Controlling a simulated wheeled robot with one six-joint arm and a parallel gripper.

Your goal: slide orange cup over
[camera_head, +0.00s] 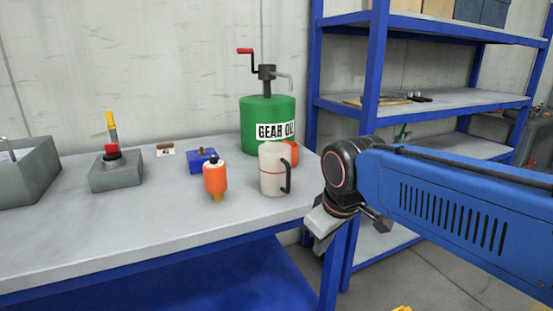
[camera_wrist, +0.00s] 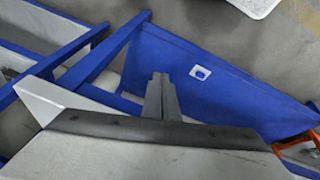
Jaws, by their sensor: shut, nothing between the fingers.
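An orange object, perhaps the orange cup (camera_head: 292,151), stands at the right of the bench in the head view, mostly hidden behind a white measuring jug (camera_head: 271,178) with a dark handle. My gripper (camera_head: 322,236) is past the bench's right end, pointing down, apart from these objects. In the wrist view its fingers (camera_wrist: 162,92) are together with nothing between them. No orange cup can be made out in that view.
A green gear oil drum (camera_head: 267,119) with a crank pump stands behind the jug. A blue block (camera_head: 201,161), a grey box with a yellow-handled tool (camera_head: 116,173) and a grey bin (camera_head: 25,172) are further left. The bench front (camera_head: 110,228) is clear. Blue shelving (camera_head: 440,101) stands right.

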